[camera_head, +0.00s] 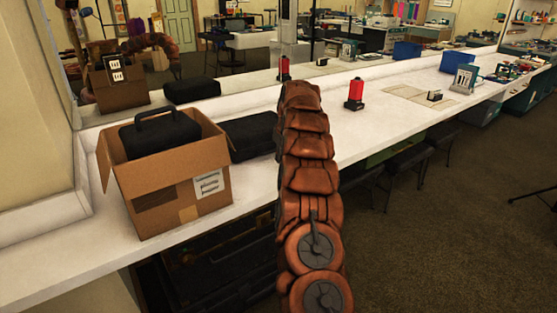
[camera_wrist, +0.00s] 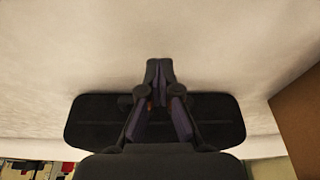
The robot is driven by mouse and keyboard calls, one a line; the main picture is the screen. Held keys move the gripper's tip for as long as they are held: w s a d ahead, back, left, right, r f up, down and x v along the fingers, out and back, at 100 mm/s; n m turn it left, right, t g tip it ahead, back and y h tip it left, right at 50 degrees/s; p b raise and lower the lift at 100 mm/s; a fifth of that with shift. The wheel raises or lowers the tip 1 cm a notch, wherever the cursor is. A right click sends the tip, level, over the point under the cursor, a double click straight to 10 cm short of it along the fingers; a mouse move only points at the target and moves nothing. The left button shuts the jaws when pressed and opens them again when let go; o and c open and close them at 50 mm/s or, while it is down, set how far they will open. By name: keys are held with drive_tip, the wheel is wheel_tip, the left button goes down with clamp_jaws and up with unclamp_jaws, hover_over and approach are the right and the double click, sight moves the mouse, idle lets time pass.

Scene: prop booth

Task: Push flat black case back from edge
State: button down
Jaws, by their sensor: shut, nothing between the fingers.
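The flat black case (camera_head: 251,136) lies on the white counter, just right of the cardboard box, its right end partly hidden by my arm. In the wrist view the case (camera_wrist: 90,122) spans the lower middle, partly covered by my gripper. My gripper (camera_wrist: 159,64) is shut and empty, its tips overlapping the counter beyond the case's upper edge in the picture. I cannot tell whether it touches the case. In the head view my brown segmented arm hides the gripper.
The open cardboard box (camera_head: 168,198) holds a black handled case (camera_head: 160,134), close left of the flat case. A red-and-black object (camera_head: 355,94) stands right of my arm. A mirror (camera_head: 225,62) backs the counter (camera_head: 70,245). Stools (camera_head: 402,165) stand below its front edge.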

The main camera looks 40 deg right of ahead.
drive_tip(key=v, duration=0.9)
drive_tip(key=shift+a, duration=0.1)
drive_tip(key=s+a+r+g+y, duration=0.1)
drive_tip(key=s+a, duration=0.1)
drive_tip(key=a, duration=0.6)
drive_tip(key=s+a+r, duration=0.2)
drive_tip(key=s+a, duration=0.1)
drive_tip(key=a, duration=0.5)
drive_tip(key=s+a+n+g, duration=0.1)
drive_tip(key=s+a+g, duration=0.1)
drive_tip(key=s+a, duration=0.95)
drive_tip(key=s+a+f+g, duration=0.1)
drive_tip(key=s+a+f, duration=0.2)
drive_tip(key=s, duration=0.8)
drive_tip(key=s+a+f+g+h, duration=0.1)
drive_tip(key=s+a+f, duration=0.2)
drive_tip(key=s, duration=0.7)
drive_tip(key=s+a+f+g, duration=0.1)
drive_tip(key=s+a+f, duration=0.25)
drive_tip(key=s, duration=0.75)
drive_tip(key=s+p+v, duration=0.3)
drive_tip(key=p+v, duration=1)
drive_tip(key=v, duration=0.1)
drive_tip(key=shift+w+r+m+t, duration=0.35)
drive_tip(key=shift+m+t, duration=0.05)
